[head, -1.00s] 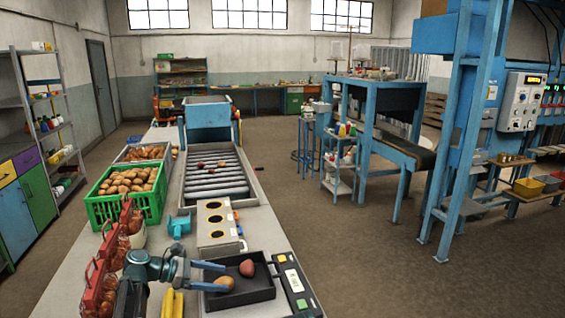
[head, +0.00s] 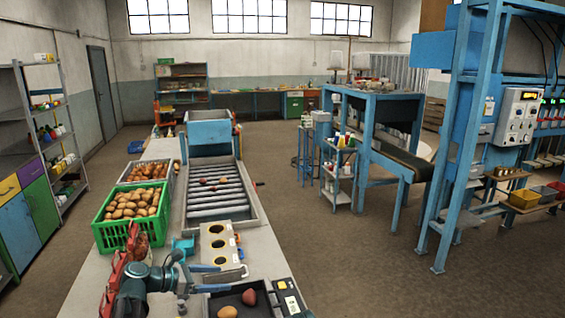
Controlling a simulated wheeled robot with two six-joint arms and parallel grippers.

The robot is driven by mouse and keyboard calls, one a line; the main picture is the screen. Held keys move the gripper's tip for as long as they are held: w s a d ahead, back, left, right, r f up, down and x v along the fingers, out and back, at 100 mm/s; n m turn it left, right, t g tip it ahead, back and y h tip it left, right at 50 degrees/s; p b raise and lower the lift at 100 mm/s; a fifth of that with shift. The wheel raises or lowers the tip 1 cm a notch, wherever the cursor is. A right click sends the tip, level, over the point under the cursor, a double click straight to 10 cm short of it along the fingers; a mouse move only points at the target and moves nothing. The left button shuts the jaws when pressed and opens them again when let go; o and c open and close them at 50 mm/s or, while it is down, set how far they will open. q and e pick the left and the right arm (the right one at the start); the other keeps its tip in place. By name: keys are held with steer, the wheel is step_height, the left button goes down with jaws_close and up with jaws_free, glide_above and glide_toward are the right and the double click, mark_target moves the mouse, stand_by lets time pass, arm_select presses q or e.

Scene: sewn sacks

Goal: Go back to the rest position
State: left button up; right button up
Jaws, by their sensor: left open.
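My left gripper (head: 222,278) is open and empty, its two blue fingers pointing right. It is at the back left of a black tray (head: 272,308), near the three-hole box. In the tray lie a reddish potato (head: 249,297) and a tan potato (head: 227,312); the tray's front is cut off by the bottom edge of the picture. My right gripper is not in view.
A white box with three holes (head: 230,257) stands behind the tray, with a teal item (head: 183,246) to its left. A green crate of potatoes (head: 116,240) and red-topped sacks (head: 133,245) are at left. A roller conveyor (head: 249,212) lies behind.

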arm_select(q)
steer(key=shift+s+a+r+n+t+y+p, duration=0.1)
steer(key=shift+a+r+n+t+y+p, duration=0.1)
steer(key=shift+r+n+t+p, duration=0.45)
steer(key=shift+s+a+r+n+t+y+p, duration=0.15)
steer(key=shift+r+p, duration=0.25)
steer(key=shift+r, duration=0.5)
steer(key=shift+w+d, duration=0.1)
